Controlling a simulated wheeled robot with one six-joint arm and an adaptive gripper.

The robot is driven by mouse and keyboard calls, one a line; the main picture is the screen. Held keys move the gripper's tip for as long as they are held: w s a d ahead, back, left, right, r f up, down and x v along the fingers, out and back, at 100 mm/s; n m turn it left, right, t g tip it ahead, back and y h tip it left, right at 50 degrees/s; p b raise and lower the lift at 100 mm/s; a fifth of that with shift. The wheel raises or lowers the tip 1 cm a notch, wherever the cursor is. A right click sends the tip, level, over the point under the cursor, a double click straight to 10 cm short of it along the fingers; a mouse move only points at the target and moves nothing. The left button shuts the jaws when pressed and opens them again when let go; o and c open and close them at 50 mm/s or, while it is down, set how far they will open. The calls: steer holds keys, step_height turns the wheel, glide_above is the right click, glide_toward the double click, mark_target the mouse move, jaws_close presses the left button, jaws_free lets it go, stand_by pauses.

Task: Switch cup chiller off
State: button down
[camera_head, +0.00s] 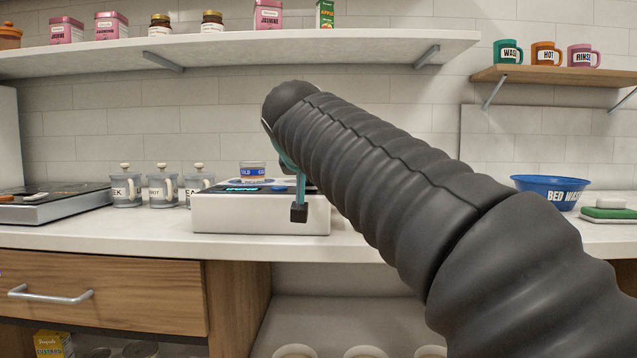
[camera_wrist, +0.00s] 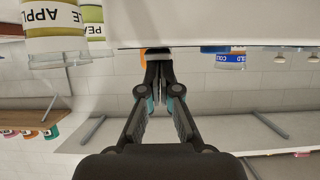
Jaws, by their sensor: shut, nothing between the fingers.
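The cup chiller, a white box (camera_head: 260,213), stands on the counter in the head view. The cup also shows in the wrist view (camera_wrist: 230,60). My gripper (camera_head: 299,212) hangs in front of the chiller's right side, fingertips down. In the wrist view my gripper (camera_wrist: 160,55) is shut and empty, close to a white surface. Whether it touches the chiller is unclear.
Several grey lidded jugs (camera_head: 163,187) stand left of the chiller. A blue bed wash bowl (camera_head: 552,190) is far right. Jars labelled APPLE (camera_wrist: 55,30) and PEA show in the wrist view. A long shelf (camera_head: 230,48) hangs above the counter.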

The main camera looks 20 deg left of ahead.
steer(key=shift+w+d+f, duration=0.1)
steer(key=shift+d+f, duration=0.05)
steer(key=shift+d, duration=0.05)
steer(key=shift+a+p, duration=0.25)
steer(key=shift+p, duration=0.1)
steer(key=shift+r+p, duration=0.7)
steer(key=shift+r, duration=0.15)
steer(key=shift+r, duration=0.2)
step_height(320, 180, up, 4)
steer(key=p, duration=0.4)
steer(key=shift+d, duration=0.1)
steer(key=s+f+b+v, duration=0.1)
steer(key=f+v, duration=0.1)
steer(key=v, duration=0.7)
steer(key=shift+s+d, duration=0.2)
steer(key=shift+s, duration=0.15)
steer(key=shift+r, duration=0.1)
